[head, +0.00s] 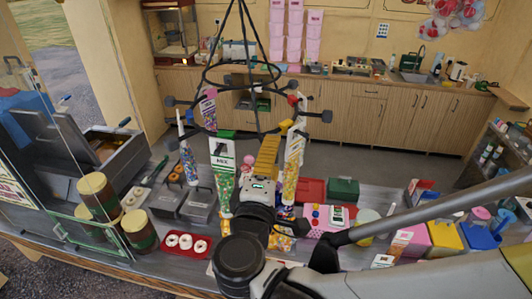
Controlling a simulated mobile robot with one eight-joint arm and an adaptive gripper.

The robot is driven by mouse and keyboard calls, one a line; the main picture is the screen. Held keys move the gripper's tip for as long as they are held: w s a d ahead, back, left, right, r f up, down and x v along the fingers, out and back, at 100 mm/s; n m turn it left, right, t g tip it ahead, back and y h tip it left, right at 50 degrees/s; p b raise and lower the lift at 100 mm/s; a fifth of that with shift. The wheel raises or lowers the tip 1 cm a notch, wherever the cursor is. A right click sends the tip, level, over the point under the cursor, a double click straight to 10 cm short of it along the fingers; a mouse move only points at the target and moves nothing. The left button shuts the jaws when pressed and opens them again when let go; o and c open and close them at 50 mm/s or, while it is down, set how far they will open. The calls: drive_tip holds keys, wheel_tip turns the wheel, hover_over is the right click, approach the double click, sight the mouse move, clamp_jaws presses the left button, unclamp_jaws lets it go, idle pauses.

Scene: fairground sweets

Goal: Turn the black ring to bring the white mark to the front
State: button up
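A black hanging frame with ring-shaped hoops (241,85) hangs from black straps at the upper middle of the head view. Dark knobs stick out around its lower hoop, and colourful sweet bags hang from it. A green and white bag (222,158) hangs at the front, with patterned bags (293,160) to its right. I cannot make out a white mark on the ring. My arm reaches in from the lower right to the middle, below the hoops.
The counter below is crowded. Green and brown drums (138,232) and a red tray of doughnuts (187,246) are at left. A pink box (325,221), a dark green box (343,190) and coloured containers (444,238) are at right. A glass panel stands far left.

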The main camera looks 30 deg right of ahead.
drive_tip(key=v, duration=1)
drive_tip(key=shift+p, duration=0.3)
drive_tip(key=shift+w+a, duration=0.1)
idle(0.3)
drive_tip(key=b, duration=0.5)
approach(170, 148)
drive_tip(key=w, duration=0.1)
drive_tip(key=x, duration=1)
drive_tip(key=shift+d, duration=0.35)
